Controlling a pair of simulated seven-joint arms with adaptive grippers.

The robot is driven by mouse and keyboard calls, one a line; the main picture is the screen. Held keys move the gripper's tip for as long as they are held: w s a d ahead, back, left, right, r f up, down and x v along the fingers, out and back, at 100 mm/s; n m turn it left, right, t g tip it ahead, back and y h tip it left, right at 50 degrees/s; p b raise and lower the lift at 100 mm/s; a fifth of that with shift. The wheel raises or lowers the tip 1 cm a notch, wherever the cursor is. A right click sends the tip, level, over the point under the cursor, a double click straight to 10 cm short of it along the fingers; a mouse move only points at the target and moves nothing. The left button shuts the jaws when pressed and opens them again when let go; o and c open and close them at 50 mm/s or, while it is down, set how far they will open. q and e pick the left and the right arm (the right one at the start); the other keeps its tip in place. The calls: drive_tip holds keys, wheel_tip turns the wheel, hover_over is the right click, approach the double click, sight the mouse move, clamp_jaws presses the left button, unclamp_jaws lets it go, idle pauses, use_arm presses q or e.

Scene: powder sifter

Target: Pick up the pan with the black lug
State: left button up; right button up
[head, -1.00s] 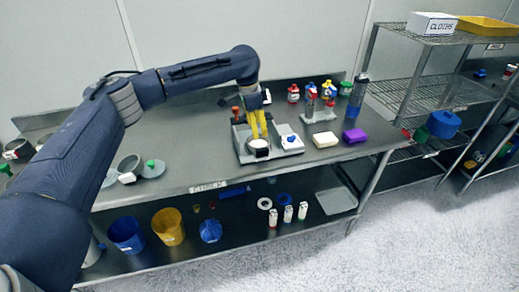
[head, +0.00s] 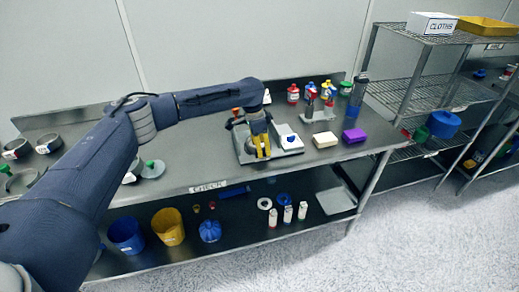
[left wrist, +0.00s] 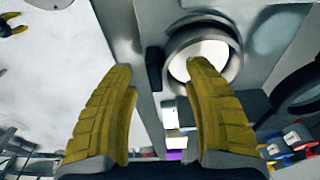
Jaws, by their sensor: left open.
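The pan, a round grey ring with a pale inside (left wrist: 204,52), shows at the upper middle of the left wrist view. Its black lug (left wrist: 153,69) sticks out on its left side. My left gripper (left wrist: 158,72) is open, and the lug appears between its two yellow fingertips; I cannot tell whether they touch it. In the head view my left gripper (head: 262,150) points down over the grey stand (head: 243,153) on the bench and mostly hides the pan. Yellow fingertips, apparently of my right gripper (left wrist: 13,27), show at the left wrist view's top-left corner.
A white device with a blue mark (head: 290,141) stands just right of the stand. A green-knobbed lid (head: 152,168) lies to the left.

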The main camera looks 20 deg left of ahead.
use_arm(q)
wheel_tip(320, 180, down, 2)
drive_tip(key=shift+w+d+f, duration=0.1)
clamp_jaws()
idle(0.5)
